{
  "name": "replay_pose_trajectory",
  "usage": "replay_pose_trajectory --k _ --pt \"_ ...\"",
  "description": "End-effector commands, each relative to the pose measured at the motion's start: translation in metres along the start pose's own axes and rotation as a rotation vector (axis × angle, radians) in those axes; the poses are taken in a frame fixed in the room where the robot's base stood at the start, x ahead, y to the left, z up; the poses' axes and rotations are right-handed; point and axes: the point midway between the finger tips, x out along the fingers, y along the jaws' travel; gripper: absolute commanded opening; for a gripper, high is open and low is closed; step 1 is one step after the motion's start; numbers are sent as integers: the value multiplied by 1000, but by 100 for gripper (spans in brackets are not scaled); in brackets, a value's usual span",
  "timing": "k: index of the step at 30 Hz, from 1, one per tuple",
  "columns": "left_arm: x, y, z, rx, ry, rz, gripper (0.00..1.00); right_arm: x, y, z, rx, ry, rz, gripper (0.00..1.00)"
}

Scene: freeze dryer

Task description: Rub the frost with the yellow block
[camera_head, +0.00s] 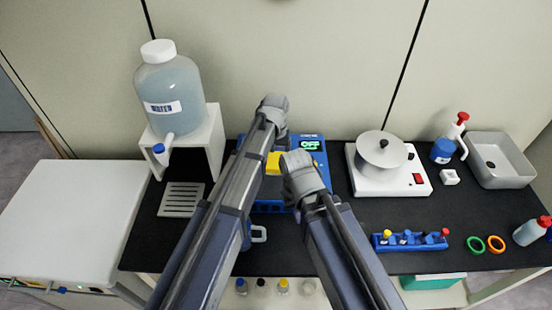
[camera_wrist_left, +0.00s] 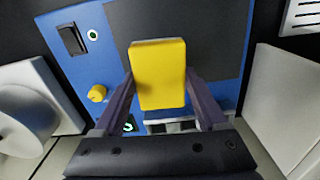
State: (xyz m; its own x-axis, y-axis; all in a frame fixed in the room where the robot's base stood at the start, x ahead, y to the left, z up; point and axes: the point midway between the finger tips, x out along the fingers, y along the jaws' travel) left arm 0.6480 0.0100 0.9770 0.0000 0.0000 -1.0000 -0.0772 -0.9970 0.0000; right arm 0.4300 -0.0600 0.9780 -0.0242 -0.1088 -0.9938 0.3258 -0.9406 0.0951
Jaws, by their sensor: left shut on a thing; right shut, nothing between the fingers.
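My left gripper (camera_head: 274,108) is shut on the yellow block (camera_wrist_left: 158,75), which sits between its two fingers in the left wrist view. The yellow block also shows in the head view (camera_head: 273,163), between my two arms. Below the block is a blue device (camera_wrist_left: 75,65) with a dark grey panel (camera_wrist_left: 215,40), a black switch and a yellow knob. Its display reads OFF in the head view (camera_head: 309,145). My arms cover much of the device. I cannot make out any frost. My right gripper (camera_head: 301,176) is shut and empty, in front of the device.
A water bottle (camera_head: 170,88) on a white stand (camera_head: 215,140) is to the left. A blue rack (camera_head: 410,243) and two rings lie at front right.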

Motion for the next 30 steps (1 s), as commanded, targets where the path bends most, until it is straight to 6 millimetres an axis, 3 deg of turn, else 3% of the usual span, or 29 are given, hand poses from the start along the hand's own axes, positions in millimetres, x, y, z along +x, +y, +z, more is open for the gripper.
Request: replay_pose_trajectory --k 8,18,30 --pt "-3 0 0 0 0 0 30 -3 0 0 0 0 0 0" --pt "-31 0 0 0 0 0 30 -30 3 2 0 0 0 0" --pt "-29 0 0 0 0 0 30 -29 3 2 0 0 0 0"
